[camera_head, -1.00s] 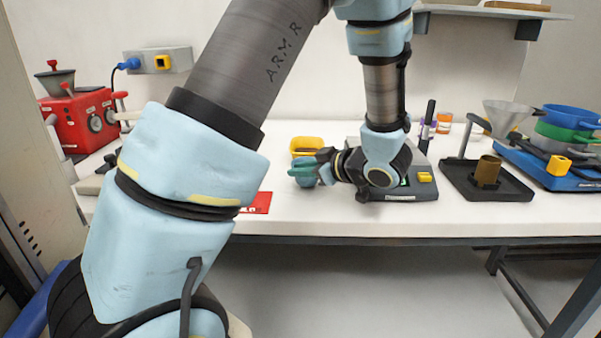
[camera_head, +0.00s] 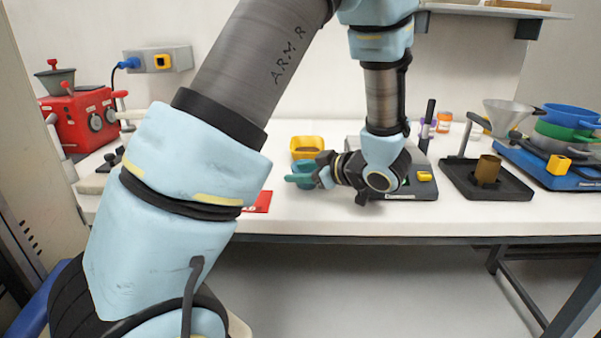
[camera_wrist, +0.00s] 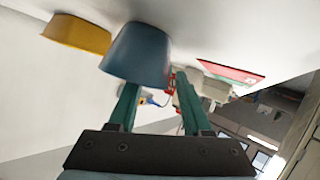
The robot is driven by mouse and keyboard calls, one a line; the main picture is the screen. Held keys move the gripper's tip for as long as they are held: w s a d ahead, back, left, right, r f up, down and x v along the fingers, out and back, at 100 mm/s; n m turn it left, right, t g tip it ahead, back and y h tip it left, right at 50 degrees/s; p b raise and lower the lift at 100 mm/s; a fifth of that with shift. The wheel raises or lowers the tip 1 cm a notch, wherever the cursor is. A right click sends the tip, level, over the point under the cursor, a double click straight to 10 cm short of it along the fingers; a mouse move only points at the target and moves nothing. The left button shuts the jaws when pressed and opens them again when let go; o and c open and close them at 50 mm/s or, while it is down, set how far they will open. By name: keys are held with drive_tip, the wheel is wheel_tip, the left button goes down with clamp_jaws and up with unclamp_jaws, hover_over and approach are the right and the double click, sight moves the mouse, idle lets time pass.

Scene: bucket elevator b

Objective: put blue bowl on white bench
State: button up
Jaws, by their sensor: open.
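The blue bowl (camera_wrist: 138,55) stands at the white bench surface in the wrist view, which is turned over so that the bench top is at the upper edge. In the head view the blue bowl (camera_head: 303,167) is small and partly covered by my fingers, in front of a yellow bowl. My gripper (camera_head: 298,180) is low over the white bench (camera_head: 330,222). In the wrist view my gripper (camera_wrist: 158,80) has its two green fingers apart with a gap between them. The left fingertip is hidden at the bowl's rim; I cannot tell whether they touch.
The yellow bowl (camera_head: 307,143) stands close behind the blue bowl. A red card (camera_head: 258,202) lies to the left. A grey scale (camera_head: 412,191) is under and right of my wrist. A dark tray (camera_head: 487,180) and stacked bowls (camera_head: 568,125) are further right. The bench front is clear.

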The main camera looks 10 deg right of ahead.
drive_tip(key=b+v, duration=0.1)
drive_tip(key=v, duration=1.1)
drive_tip(key=shift+r, duration=0.1)
